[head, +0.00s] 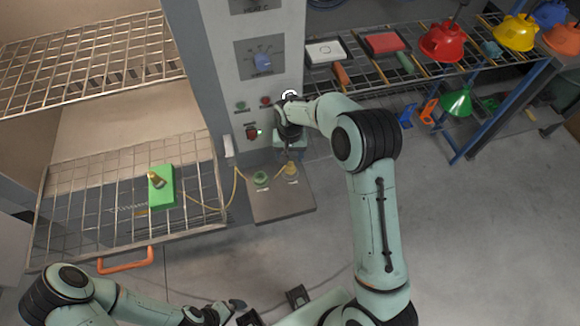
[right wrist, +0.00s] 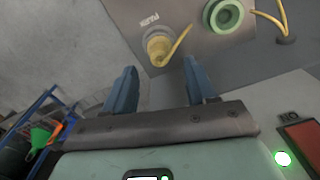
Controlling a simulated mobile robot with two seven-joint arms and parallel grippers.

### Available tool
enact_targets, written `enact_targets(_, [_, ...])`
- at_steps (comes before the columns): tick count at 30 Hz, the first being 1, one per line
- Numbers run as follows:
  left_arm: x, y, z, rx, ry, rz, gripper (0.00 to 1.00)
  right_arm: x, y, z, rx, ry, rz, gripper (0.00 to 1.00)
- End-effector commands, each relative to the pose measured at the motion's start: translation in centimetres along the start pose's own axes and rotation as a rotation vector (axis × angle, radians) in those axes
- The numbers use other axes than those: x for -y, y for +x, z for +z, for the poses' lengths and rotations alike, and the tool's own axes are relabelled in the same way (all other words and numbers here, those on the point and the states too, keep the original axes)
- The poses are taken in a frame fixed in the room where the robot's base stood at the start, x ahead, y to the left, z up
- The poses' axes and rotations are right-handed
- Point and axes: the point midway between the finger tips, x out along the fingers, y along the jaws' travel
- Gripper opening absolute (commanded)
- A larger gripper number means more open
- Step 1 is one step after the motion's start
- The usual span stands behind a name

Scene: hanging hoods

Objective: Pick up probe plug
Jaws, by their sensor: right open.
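The yellow probe plug (right wrist: 158,46) sits on the small grey shelf (head: 262,207) of the panel, by a label that is upside down in the right wrist view. A thin yellow cable (right wrist: 180,42) runs from it. It also shows in the head view (head: 292,170). A green round socket (right wrist: 222,15) is beside it and looks empty. My right gripper (right wrist: 157,68) is open, its two blue fingers pointing toward the plug, one on each side of it in the picture, apart from it. My left arm is low in the head view; its gripper (head: 248,314) is partly cut off.
The grey control column (head: 238,100) with knob and buttons rises behind the shelf. At left, a wire rack (head: 95,225) holds a green block (head: 161,187) with a brass piece. At right, a rack (head: 480,62) holds trays and coloured funnels.

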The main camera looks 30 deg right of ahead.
Motion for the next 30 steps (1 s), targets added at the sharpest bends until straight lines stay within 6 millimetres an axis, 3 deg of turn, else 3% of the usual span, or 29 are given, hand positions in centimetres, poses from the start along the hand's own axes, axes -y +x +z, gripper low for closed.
enact_targets(7, [-0.1, -0.1, -0.1, -0.001, 0.001, 0.0, 1.0, -0.1, 1.9, 0.0, 0.002, 0.0, 0.001, 0.57])
enact_targets(15, [-0.2, -0.3, -0.2, -0.003, 0.001, 0.001, 1.0, -0.1, 5.7, 0.0, 0.001, 0.0, 0.0, 0.57])
enact_targets(23, [-0.2, -0.3, -0.1, -0.003, 0.001, 0.001, 1.0, -0.1, 6.1, -0.1, -0.001, 0.0, -0.001, 0.57])
enact_targets(24, [-0.2, -0.3, -0.2, -0.003, 0.001, 0.001, 1.0, -0.1, 6.1, -0.1, -0.001, 0.0, -0.001, 0.53])
enact_targets(29, [-0.2, -0.3, -0.1, -0.003, 0.001, 0.001, 1.0, -0.1, 6.1, 0.0, -0.001, 0.0, -0.001, 0.01])
enact_targets(30, [-0.2, -0.3, -0.1, -0.003, 0.001, 0.001, 1.0, -0.1, 6.1, 0.0, -0.001, 0.0, -0.001, 0.0])
